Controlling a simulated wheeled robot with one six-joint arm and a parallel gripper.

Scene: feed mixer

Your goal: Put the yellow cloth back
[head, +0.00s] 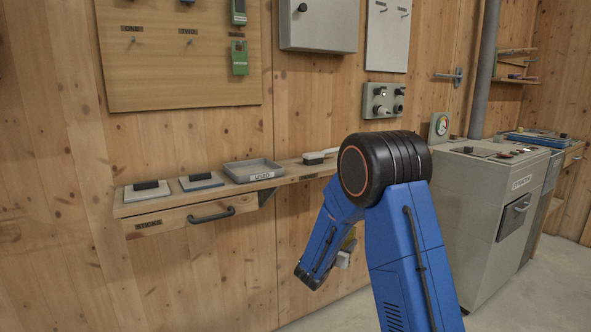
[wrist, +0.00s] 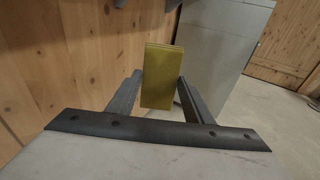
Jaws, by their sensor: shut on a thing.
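The yellow cloth (wrist: 158,78) shows as a folded, upright block in the wrist view. My gripper (wrist: 160,76) is shut on it, with one dark finger at each side. In the head view a small bit of the yellow cloth (head: 349,243) shows behind my blue arm, in front of the wall and below shelf height. Most of my gripper is hidden there by the arm.
A wall shelf (head: 128,210) carries two black-handled pads, a grey tray (head: 253,170) labelled USED and a brush (head: 320,156). A drawer (head: 190,219) labelled STICKS is under it. A grey cabinet (head: 486,200) stands at right. Floor is free in front.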

